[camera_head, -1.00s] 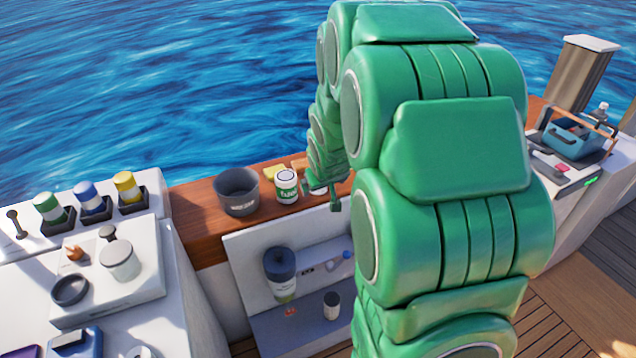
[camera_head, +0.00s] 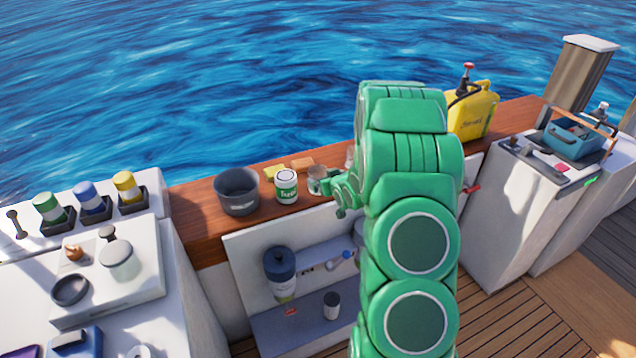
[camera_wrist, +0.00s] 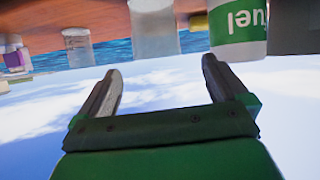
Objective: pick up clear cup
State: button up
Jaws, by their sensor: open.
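A clear cup (camera_head: 317,181) stands on the wooden ledge just right of the white and green can, and shows upside down at the top of the wrist view (camera_wrist: 155,32). A second clear vessel (camera_wrist: 77,47) stands farther left in the wrist view; in the head view a clear item (camera_head: 350,157) is partly hidden by my arm. My gripper (camera_head: 340,197) is beside the nearer cup in the head view. In the wrist view my gripper (camera_wrist: 160,75) is open with nothing between its fingers; the cup is just beyond the fingertips, apart from them.
The can (camera_head: 286,186) is close to the cup, with a dark grey pot (camera_head: 237,190) left of it. Yellow and tan blocks (camera_head: 302,165) lie behind. A yellow jug (camera_head: 473,112) stands right on the ledge. Below are shelves with a blue-lidded container (camera_head: 281,272).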

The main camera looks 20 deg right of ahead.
aim_at(314, 173)
jog(key=shift+t, duration=0.7)
jog(key=shift+s+d+f+x, duration=0.1)
jog(key=shift+f+x, duration=0.2)
jog(key=shift+x, duration=1.25)
jog(key=shift+s+d+f+x, duration=0.1)
jog(key=shift+f+x, duration=0.15)
jog(key=shift+x, duration=1.3)
jog(key=shift+s+d+f+x, duration=0.1)
jog(key=shift+f+x, duration=0.2)
jog(key=shift+x, duration=1.25)
jog(key=shift+c, duration=0.3)
jog(key=c, duration=0.9)
jog(key=shift+r, duration=0.1)
